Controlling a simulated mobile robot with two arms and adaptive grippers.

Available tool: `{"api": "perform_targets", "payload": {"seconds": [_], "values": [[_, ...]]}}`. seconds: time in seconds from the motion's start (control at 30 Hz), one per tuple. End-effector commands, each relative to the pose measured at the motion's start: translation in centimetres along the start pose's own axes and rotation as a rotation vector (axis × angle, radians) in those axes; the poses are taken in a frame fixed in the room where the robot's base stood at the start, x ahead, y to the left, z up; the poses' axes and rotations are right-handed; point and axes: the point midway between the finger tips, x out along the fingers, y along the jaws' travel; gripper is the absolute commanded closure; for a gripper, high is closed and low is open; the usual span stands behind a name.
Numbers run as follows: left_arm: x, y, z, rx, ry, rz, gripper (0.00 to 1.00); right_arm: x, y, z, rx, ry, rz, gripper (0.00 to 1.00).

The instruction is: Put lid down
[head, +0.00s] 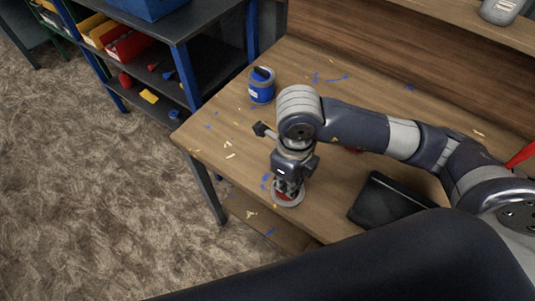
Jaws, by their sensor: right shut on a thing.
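My right gripper (288,186) points down near the front left edge of the wooden table. It is shut on a round lid (296,200), which shows a pale rim and some red. The fingers hide much of the lid, and I cannot tell whether it touches the tabletop. A blue jar (262,92) with a dark top stands upright near the table's back left, apart from the gripper. My left gripper is not in view.
The table (225,135) has small blue and yellow scraps on it. A black tray-like object (385,205) lies right of the lid. A red object (522,155) is at the right edge. A blue shelf unit (185,30) with bins stands at the left.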

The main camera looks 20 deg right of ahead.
Motion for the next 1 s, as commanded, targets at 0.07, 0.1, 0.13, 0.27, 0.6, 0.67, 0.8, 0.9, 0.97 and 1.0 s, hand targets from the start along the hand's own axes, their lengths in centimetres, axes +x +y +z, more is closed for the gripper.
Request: {"api": "perform_targets", "payload": {"seconds": [0.07, 0.1, 0.13, 0.27, 0.6, 0.67, 0.8, 0.9, 0.97, 1.0], "values": [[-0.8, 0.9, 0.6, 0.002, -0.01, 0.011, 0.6, -0.2, -1.1, 1.8, 0.003, 0.0, 0.0, 1.0], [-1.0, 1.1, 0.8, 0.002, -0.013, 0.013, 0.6, -0.1, -1.6, 2.6, 0.003, 0.001, 0.001, 1.0], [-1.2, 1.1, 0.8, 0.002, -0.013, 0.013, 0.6, 0.0, -1.9, 3.2, 0.003, 0.0, 0.002, 1.0], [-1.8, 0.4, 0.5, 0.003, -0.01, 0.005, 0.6, 0.3, -3.5, 5.7, 0.002, 0.0, 0.001, 1.0], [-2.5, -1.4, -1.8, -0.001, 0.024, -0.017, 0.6, 1.0, -5.6, 8.9, 0.0, 0.0, 0.001, 1.0], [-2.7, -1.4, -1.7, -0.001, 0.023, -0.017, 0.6, 1.3, -5.7, 8.9, -0.001, 0.001, 0.001, 1.0], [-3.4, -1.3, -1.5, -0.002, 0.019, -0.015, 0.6, 3.0, -5.6, 8.8, 0.001, 0.005, 0.002, 1.0], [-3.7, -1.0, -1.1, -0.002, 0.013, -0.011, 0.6, 4.2, -5.6, 8.9, 0.0, 0.002, 0.001, 1.0], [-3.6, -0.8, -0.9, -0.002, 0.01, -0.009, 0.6, 4.5, -5.6, 8.9, -0.001, -0.001, 0.001, 1.0], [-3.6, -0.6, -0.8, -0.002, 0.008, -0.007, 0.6, 4.5, -5.7, 9.0, -0.001, -0.002, 0.0, 1.0]]}}
